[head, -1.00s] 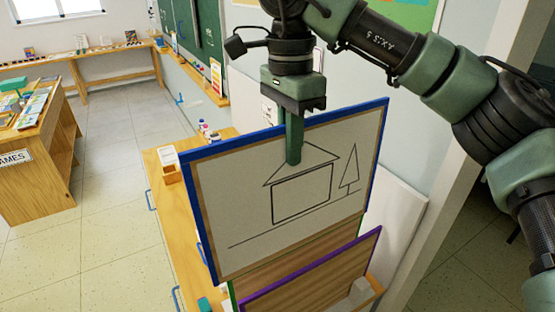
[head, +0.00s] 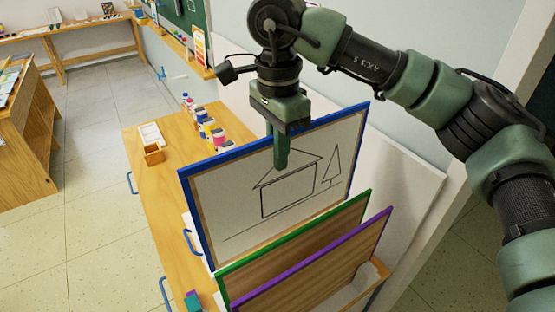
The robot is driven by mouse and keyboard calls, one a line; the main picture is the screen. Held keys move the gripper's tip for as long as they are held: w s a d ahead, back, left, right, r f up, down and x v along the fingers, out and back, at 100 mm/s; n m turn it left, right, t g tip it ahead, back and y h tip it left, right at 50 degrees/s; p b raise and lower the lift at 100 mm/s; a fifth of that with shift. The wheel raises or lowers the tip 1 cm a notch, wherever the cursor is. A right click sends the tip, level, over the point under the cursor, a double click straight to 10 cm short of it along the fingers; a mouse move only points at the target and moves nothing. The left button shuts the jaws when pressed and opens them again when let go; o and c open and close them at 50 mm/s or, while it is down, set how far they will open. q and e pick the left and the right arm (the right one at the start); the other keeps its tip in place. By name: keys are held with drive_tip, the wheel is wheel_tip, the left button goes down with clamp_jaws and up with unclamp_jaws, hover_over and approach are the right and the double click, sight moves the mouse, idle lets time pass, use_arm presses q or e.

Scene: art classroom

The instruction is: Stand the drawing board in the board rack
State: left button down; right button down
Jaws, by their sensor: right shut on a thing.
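The drawing board (head: 290,185), with a blue rim and a house and tree drawn on it, stands nearly upright. My right gripper (head: 280,160) is shut on its top edge, one finger showing over the drawn side. The board's lower right part is hidden behind a green-rimmed board (head: 300,240). A purple-rimmed board (head: 320,265) stands nearer still. The board rack is mostly hidden by these boards; a pale wooden part (head: 365,284) that seems to belong to it shows at the lower right. I cannot see the drawing board's bottom edge or whether it rests on anything. My left gripper is out of view.
The wooden counter (head: 150,195) on the left carries paint bottles (head: 205,125), a small wooden box (head: 154,154) and a white tray (head: 151,134). A white panel (head: 405,190) stands to the right. Open floor (head: 95,200) lies left of the counter.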

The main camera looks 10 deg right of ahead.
drive_tip(key=shift+f+b, duration=6.45)
drive_tip(key=shift+f, duration=3.5)
drive_tip(key=c, duration=1.1)
unclamp_jaws()
drive_tip(key=shift+f, duration=0.1)
drive_tip(key=shift+r+p, duration=2)
drive_tip(key=shift+r, duration=1.85)
